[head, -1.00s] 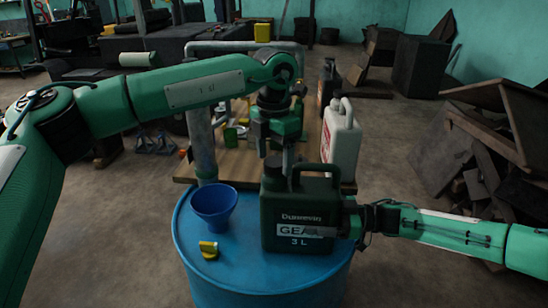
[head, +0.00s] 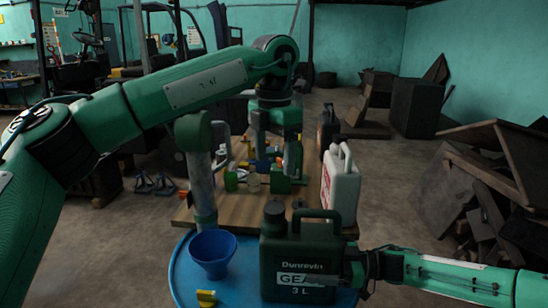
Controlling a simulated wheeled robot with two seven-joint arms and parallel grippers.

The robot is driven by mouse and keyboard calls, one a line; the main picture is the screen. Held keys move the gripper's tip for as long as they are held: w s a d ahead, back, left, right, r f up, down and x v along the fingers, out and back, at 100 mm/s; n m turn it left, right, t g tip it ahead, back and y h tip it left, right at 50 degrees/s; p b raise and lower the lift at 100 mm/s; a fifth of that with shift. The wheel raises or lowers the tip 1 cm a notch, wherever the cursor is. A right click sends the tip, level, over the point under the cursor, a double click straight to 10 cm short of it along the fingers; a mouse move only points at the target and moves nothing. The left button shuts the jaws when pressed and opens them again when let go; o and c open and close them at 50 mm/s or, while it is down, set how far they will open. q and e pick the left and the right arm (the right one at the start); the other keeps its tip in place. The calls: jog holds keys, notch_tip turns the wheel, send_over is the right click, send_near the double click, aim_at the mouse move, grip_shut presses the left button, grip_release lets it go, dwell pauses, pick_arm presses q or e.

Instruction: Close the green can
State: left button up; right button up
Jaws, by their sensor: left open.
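The green can (head: 300,257), labelled GEAR 3 L, stands upright on a blue drum (head: 184,280). A dark cap (head: 274,209) shows on its neck at the top left, beside the handle; how tightly it sits I cannot tell. My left gripper (head: 276,166) is open and empty, pointing down, above the cap and apart from it. My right gripper (head: 345,279) is at the can's right side, shut on its body with one finger across the front; the other finger is hidden.
A blue funnel (head: 212,252) and a yellow-capped item (head: 206,298) are on the drum left of the can. A wooden bench behind carries a white jug (head: 341,188), a dark bottle (head: 326,130) and small containers.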

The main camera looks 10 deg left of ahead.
jog(key=shift+o, duration=1.2)
jog(key=shift+d, duration=0.1)
jog(key=d+b, duration=0.2)
jog(key=d, duration=1.1)
jog(key=shift+d, duration=0.35)
